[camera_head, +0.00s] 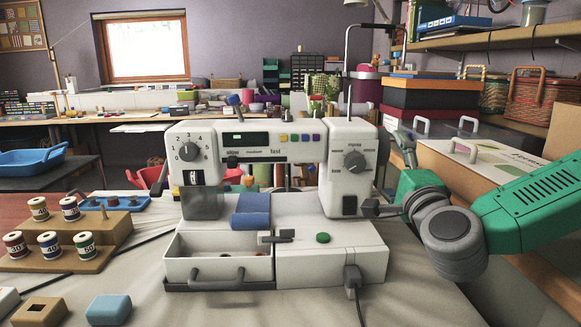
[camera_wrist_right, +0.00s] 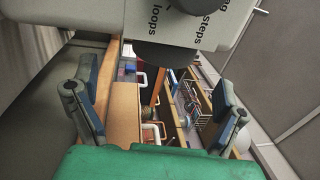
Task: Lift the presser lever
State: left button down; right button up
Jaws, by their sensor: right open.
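The white sewing machine (camera_head: 276,135) stands on the table in the middle of the head view. A short dark grey lever (camera_head: 283,236) lies level on its base, left of a green button (camera_head: 323,238). I cannot tell whether this is the presser lever. My right gripper (camera_head: 390,180) is at the right end of the machine, its fingers apart. In the right wrist view the open gripper (camera_wrist_right: 150,100) has nothing between its fingers, and the machine's white body with a dark rounded part (camera_wrist_right: 165,55) is just beyond. My left gripper is out of view.
A white drawer (camera_head: 220,257) stands open at the front left of the base. Thread spools on a wooden stand (camera_head: 70,240) are at the left. A blue block (camera_head: 108,309) lies in front. A black cord (camera_head: 352,280) runs from the base. Boxes (camera_head: 430,95) stand behind my right arm.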

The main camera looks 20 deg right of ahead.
aim_at(157, 189)
jog(key=k+j, duration=0.2)
jog(key=k, duration=0.3)
jog(key=k+j, duration=0.15)
jog(key=k, duration=0.3)
